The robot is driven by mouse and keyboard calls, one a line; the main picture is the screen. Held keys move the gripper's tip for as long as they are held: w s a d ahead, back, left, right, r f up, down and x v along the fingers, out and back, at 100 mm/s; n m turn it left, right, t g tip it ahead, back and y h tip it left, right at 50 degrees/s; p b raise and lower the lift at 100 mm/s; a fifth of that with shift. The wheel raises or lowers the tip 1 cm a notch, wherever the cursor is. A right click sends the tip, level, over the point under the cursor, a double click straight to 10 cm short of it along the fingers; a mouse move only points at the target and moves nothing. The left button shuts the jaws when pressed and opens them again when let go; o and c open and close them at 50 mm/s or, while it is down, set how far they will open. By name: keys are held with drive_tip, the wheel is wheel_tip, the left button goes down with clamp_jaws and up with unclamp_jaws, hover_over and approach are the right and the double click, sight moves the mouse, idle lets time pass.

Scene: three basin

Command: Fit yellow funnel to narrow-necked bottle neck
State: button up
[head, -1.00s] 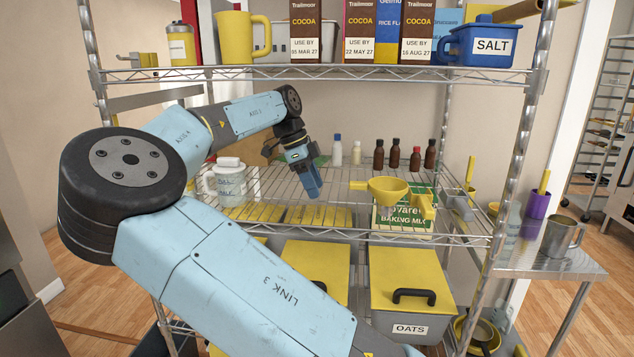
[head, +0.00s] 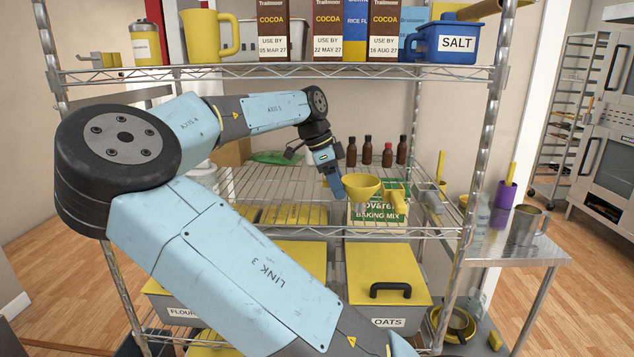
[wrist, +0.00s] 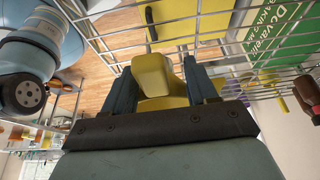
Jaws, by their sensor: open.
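The yellow funnel (head: 362,187) sits at the front right of the middle wire shelf, by the green-and-white baking mix box. My gripper (head: 334,187) is at its left, on the handle side. In the wrist view the funnel's blocky yellow handle (wrist: 153,75) shows between the open fingers of my gripper (wrist: 160,80), nearer the left finger. The funnel's bowl is mostly hidden behind the gripper body there. Several brown bottles (head: 367,151) stand at the back of the shelf. A pale, see-through bottle-like shape (head: 482,215) stands at the right; I cannot tell which is the narrow-necked bottle.
The baking mix box (head: 377,213) is close behind and below the funnel. A wire shelf (head: 285,68) with cocoa boxes and a blue salt tub (head: 446,43) lies above. Shelf posts flank the arm. A steel side table (head: 520,250) holds a metal mug (head: 526,225) and purple cup.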

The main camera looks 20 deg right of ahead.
drive_tip(key=shift+x, duration=1.15)
drive_tip(key=shift+w+a, duration=0.1)
drive_tip(key=c, duration=1.1)
drive_tip(key=o, duration=0.5)
drive_tip(key=c, duration=0.5)
clamp_jaws()
